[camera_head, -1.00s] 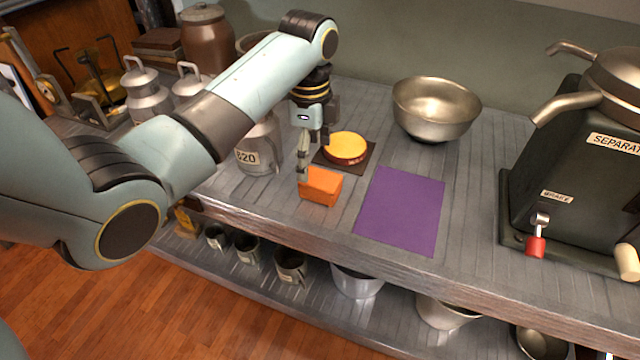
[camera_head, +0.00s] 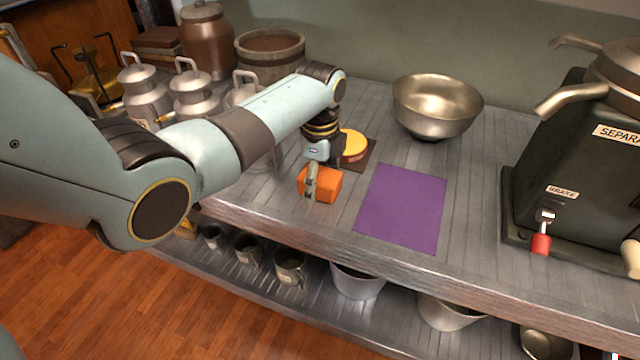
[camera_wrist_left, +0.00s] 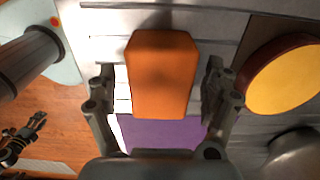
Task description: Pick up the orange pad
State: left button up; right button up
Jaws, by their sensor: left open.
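The orange pad (camera_head: 326,185) is a small block lying on the grey counter, left of the purple mat (camera_head: 402,208). My left gripper (camera_head: 311,186) is at the pad, pointing down, and partly covers it in the head view. In the left wrist view the orange pad (camera_wrist_left: 161,76) lies between the two open fingers of the left gripper (camera_wrist_left: 162,88), with a gap on each side.
A yellow-topped round (camera_head: 354,144) on a dark board stands close behind the gripper. A metal bowl (camera_head: 437,106) is at the back, a dark separator (camera_head: 575,170) at the right. Milk cans (camera_head: 194,92) stand at the left. The counter's front edge is near the pad.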

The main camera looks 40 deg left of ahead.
aim_at(324, 173)
pick_arm(q)
jog(key=shift+c, duration=1.1)
jog(key=c, duration=1)
jog(key=shift+r, duration=0.15)
jog(key=shift+r, duration=0.3)
jog(key=r, duration=0.2)
jog(key=w+r, duration=0.1)
jog(key=r, duration=0.1)
jog(key=shift+d+p, duration=0.25)
jog(key=shift+p, duration=0.15)
jog(key=w+d+r, duration=0.2)
jog(key=w, duration=0.1)
jog(key=w+d+r+b, duration=0.1)
jog(key=w+d+r, duration=0.1)
jog(key=w+d+r+b, duration=0.1)
jog(key=w+d+r, duration=0.1)
jog(key=w, duration=0.1)
jog(key=shift+w+d+r, duration=0.1)
jog(key=shift+w, duration=0.25)
